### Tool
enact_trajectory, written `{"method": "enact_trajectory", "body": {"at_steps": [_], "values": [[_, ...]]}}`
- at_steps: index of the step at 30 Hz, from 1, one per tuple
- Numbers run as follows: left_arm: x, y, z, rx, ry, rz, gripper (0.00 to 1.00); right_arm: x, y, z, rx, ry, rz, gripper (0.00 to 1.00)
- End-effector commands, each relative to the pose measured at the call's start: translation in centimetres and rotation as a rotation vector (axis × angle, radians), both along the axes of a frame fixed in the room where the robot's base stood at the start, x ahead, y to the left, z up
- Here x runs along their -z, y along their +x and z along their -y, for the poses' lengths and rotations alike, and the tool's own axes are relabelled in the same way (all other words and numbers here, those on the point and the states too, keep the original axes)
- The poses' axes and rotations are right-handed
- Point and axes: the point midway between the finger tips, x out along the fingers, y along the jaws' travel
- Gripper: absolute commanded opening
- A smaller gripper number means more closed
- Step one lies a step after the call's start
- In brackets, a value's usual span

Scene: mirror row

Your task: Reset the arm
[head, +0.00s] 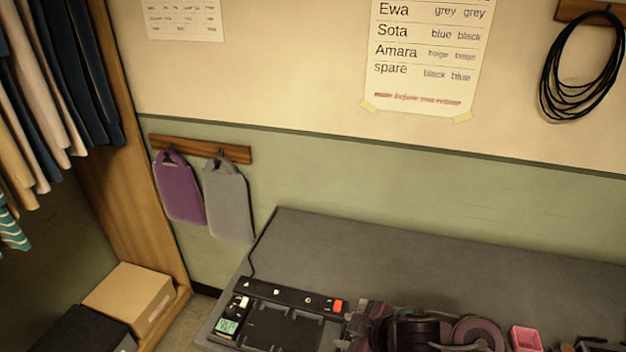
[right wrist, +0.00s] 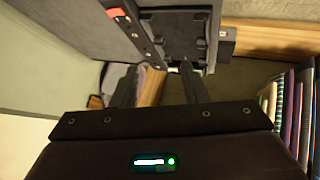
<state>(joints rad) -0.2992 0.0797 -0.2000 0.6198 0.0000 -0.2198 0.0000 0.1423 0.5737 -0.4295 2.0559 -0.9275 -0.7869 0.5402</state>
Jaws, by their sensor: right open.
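My right gripper (head: 362,316) is at the bottom of the head view, low over the dark grey table top (head: 440,250), just right of a black charging tray (head: 285,325). Its jaws point to the left. In the right wrist view my right gripper (right wrist: 158,78) shows two dark fingers set apart, with nothing between them. Part of the black tray (right wrist: 172,45) lies beyond and above the fingers in that view. My left gripper is in neither view.
A pink box (head: 525,340) stands right of my arm. Clothes (head: 50,80) hang at left above a cardboard box (head: 128,298). The table's back is clear.

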Motion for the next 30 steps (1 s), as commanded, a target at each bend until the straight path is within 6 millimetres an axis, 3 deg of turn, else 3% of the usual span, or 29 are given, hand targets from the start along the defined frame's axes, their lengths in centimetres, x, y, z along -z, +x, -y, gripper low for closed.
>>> {"method": "enact_trajectory", "body": {"at_steps": [3,11,18,24,30], "values": [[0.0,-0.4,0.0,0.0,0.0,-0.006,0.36,-1.1,-1.0,-0.1,0.185,0.046,0.016,0.41],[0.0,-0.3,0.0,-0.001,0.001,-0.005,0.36,-1.0,-4.9,5.8,0.588,0.036,-0.133,0.41],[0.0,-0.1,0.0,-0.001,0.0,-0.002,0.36,0.2,-10.1,10.0,0.813,0.012,-0.33,0.41],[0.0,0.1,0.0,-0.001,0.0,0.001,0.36,1.0,-14.8,12.5,0.954,0.003,-0.504,0.41],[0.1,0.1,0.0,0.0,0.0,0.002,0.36,6.2,-13.1,12.2,0.942,-0.011,-0.506,0.41]]}}
